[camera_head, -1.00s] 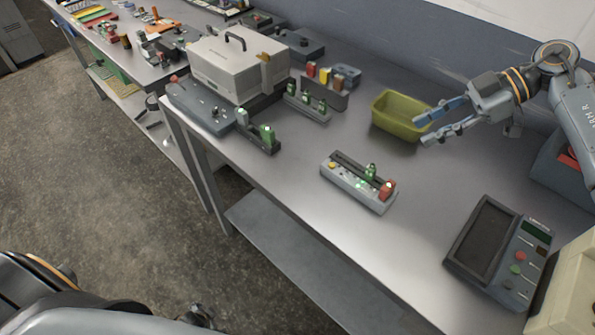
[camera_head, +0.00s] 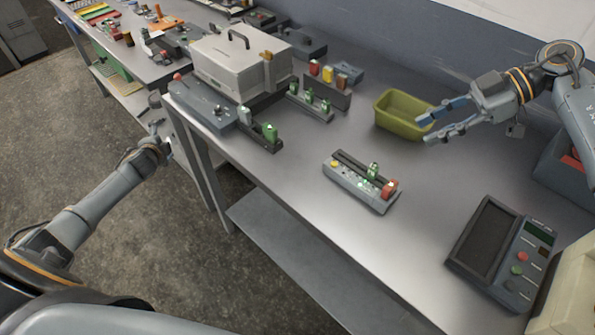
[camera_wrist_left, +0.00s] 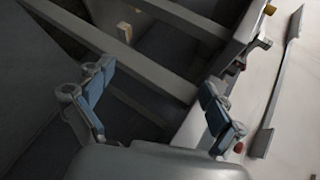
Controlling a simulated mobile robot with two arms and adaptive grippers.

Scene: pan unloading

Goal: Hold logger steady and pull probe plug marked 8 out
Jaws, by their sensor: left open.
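The logger, a grey strip-shaped device (camera_head: 352,187), lies on the bench near its front edge. A green plug (camera_head: 373,170) and a red plug (camera_head: 389,188) stand towards its right end, with a yellow button at its left end. No number is readable on the plugs. My left gripper (camera_head: 157,122) is beyond the bench's left end, far from the logger; its fingers spread apart, empty, in the left wrist view (camera_wrist_left: 155,100). My right gripper (camera_head: 427,129) is open and empty beside the yellow-green bin, behind and right of the logger.
The yellow-green bin (camera_head: 390,122) stands behind the logger. A dark-screened instrument (camera_head: 483,240) lies at right. A grey case (camera_head: 238,65) and small racks with green plugs (camera_head: 262,134) stand at left. The bench around the logger is clear.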

